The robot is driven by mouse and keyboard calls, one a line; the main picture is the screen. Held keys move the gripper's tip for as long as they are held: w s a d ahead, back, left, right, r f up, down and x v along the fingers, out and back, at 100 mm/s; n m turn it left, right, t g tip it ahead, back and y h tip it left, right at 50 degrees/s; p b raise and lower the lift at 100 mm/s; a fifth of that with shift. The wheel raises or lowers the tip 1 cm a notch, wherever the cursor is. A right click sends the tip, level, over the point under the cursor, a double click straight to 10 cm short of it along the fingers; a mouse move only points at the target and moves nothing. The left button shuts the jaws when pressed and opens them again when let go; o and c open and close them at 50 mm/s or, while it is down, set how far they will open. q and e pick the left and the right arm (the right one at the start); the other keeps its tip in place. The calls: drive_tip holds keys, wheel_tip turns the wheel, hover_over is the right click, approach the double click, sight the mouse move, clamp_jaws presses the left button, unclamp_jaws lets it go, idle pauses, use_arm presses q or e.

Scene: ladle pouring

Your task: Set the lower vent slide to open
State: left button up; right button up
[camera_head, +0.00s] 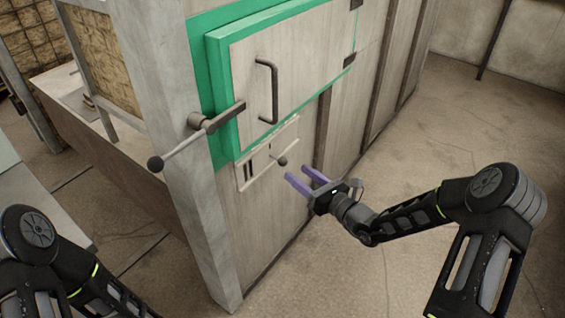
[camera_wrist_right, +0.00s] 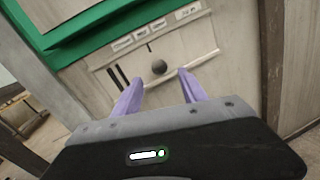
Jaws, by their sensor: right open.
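The lower vent slide (camera_head: 267,152) is a pale plate with dark slots at its left, set in the wooden wall below the green-framed door. A dark round knob (camera_head: 282,160) sticks out from it. In the right wrist view the knob (camera_wrist_right: 159,67) lies just beyond and between the fingertips, in front of the vent plate (camera_wrist_right: 190,62). My right gripper (camera_head: 301,178) has purple fingers, open and empty, pointing at the vent just right of and below the knob, apart from it. My left arm shows at the lower left, but its gripper is out of view.
The door (camera_head: 300,75) has a dark vertical handle (camera_head: 267,90). A latch lever with a ball end (camera_head: 156,163) juts out left of the vent. A grey post (camera_head: 180,170) stands at the wall's left edge. The floor at right is clear.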

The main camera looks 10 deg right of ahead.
sight(283, 160)
drive_tip(key=b+x, duration=0.1)
drive_tip(key=x, duration=0.6)
drive_tip(key=shift+w+a, duration=0.2)
drive_tip(key=shift+w, duration=0.1)
clamp_jaws()
idle(1.2)
